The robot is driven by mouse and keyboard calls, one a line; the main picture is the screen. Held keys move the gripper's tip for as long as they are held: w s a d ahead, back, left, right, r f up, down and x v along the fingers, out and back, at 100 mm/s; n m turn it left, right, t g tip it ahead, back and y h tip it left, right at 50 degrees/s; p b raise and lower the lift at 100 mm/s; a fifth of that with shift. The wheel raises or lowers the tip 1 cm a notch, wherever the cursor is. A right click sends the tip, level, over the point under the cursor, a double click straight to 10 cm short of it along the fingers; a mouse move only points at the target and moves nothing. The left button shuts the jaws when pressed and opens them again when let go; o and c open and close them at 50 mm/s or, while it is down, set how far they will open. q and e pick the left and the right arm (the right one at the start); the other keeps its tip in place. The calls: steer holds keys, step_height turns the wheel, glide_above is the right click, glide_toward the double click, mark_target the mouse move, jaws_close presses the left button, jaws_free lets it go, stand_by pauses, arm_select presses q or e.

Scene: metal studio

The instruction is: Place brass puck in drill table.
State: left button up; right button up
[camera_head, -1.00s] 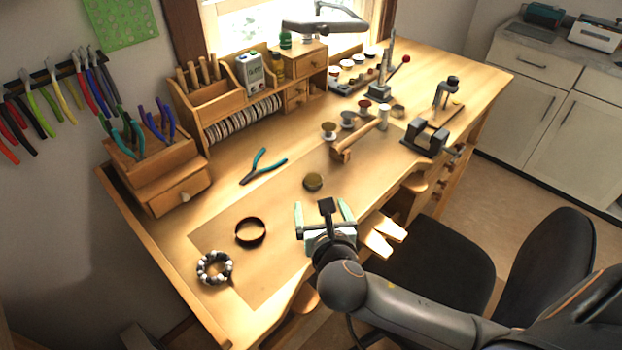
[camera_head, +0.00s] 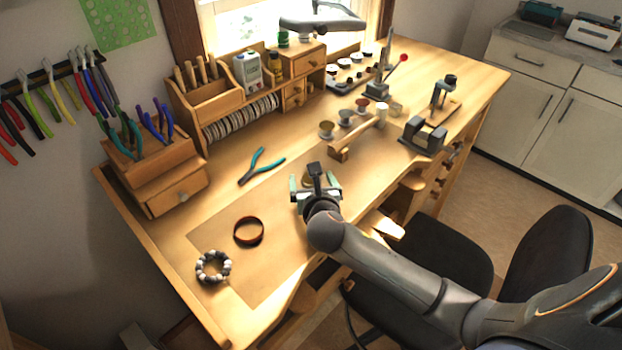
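The brass puck (camera_head: 307,181) lies on the bench top. It is partly hidden behind my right gripper (camera_head: 316,182), whose fingers are spread wide on either side of it. My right gripper appears open; whether a finger touches the puck cannot be told. At the right of the bench stands a small drill press (camera_head: 440,92) on a wooden base, with a dark grey block-like fixture (camera_head: 423,138) in front of it. I cannot tell for sure which part is the drill table. My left gripper is not in view.
A black chair (camera_head: 436,255) is in front.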

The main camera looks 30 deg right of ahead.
steer(key=shift+c, duration=0.4)
jaws_close()
steer(key=shift+r, duration=0.1)
step_height(320, 180, up, 10)
step_height(320, 180, up, 8)
steer(key=n+y, duration=0.2)
glide_above(311, 182)
steer(key=s+a, duration=0.2)
steer(key=a, duration=0.2)
steer(key=s+r+y, duration=0.1)
steer(key=s+a+n, duration=0.1)
steer(key=s, duration=0.1)
steer(key=s+a+r+n+y, duration=0.1)
steer(key=shift+s+r+t+y, duration=0.25)
steer(key=shift+r+t+y, duration=0.05)
steer(key=shift+r, duration=0.05)
